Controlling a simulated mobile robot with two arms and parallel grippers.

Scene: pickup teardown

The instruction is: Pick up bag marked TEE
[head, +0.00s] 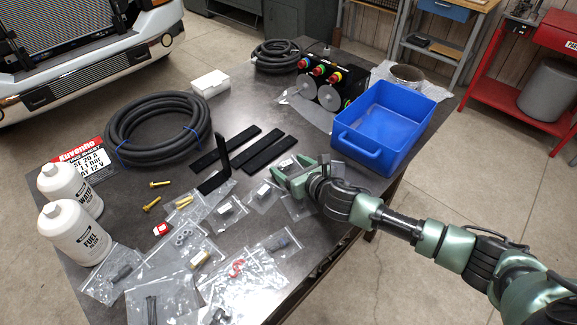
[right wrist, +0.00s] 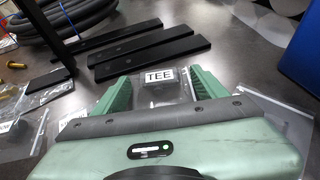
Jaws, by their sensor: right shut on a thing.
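The clear bag marked TEE (right wrist: 160,76) shows in the right wrist view, its white label between the green fingers of my right gripper (right wrist: 158,88). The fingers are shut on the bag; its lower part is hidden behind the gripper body. In the head view my right gripper (head: 290,173) is low over the table, left of the blue bin. Whether the bag is clear of the table top cannot be told. My left gripper is not in view.
A blue bin (head: 349,151) stands right of the gripper. Black flat bars (head: 270,151) lie behind it. Several clear bags, such as one with a dark part (head: 278,243), cover the table's front. A coiled hose (head: 157,105) and two white bottles (head: 75,232) are at left.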

